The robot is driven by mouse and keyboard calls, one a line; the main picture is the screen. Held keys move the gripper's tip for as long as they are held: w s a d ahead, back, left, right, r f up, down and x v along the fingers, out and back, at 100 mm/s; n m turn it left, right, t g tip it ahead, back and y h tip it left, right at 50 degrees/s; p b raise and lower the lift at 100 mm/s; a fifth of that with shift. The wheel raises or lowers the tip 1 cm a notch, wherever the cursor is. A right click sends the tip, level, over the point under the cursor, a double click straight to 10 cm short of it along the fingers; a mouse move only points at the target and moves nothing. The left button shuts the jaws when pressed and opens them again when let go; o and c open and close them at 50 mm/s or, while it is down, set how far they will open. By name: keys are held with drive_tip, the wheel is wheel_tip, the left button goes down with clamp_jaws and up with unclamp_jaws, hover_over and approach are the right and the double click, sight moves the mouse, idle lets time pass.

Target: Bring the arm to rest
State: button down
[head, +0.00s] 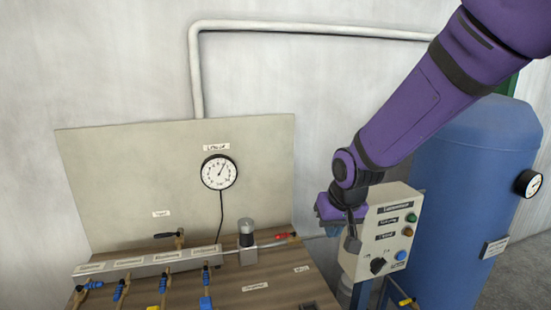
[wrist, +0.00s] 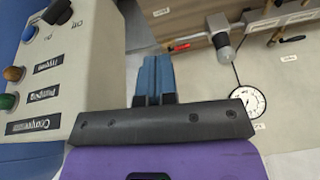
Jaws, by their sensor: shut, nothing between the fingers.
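My gripper, with its blue fingers (wrist: 152,68), shows in the wrist view; the fingers are together and nothing is between them. In the head view my purple arm comes down from the upper right. Its gripper (head: 333,230) hangs in the air in front of the left side of a control box (head: 385,235). The fingertips are small and partly hidden there. In the wrist view the control box (wrist: 75,75) stands to the left of the fingers, apart from them.
A blue tank (head: 460,200) with a gauge stands at the right. A wooden bench (head: 235,292) at the lower left bears a manifold (head: 150,262) with several blue-handled valves, a regulator (head: 246,240) and a red-handled valve (head: 283,236). A dial gauge (head: 219,172) is on the upright panel (head: 110,170).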

drive_tip(key=s+d+r+m, duration=0.1)
drive_tip(key=s+d+r, duration=0.7)
drive_tip(key=s, duration=0.3)
drive_tip(key=s+d+r+m+t+h, duration=0.1)
drive_tip(key=s+d+r, duration=0.7)
drive_tip(key=s, duration=0.4)
drive_tip(key=shift+d+r+t, duration=0.2)
drive_tip(key=shift+d+t, duration=0.1)
drive_tip(key=shift+d, duration=0.55)
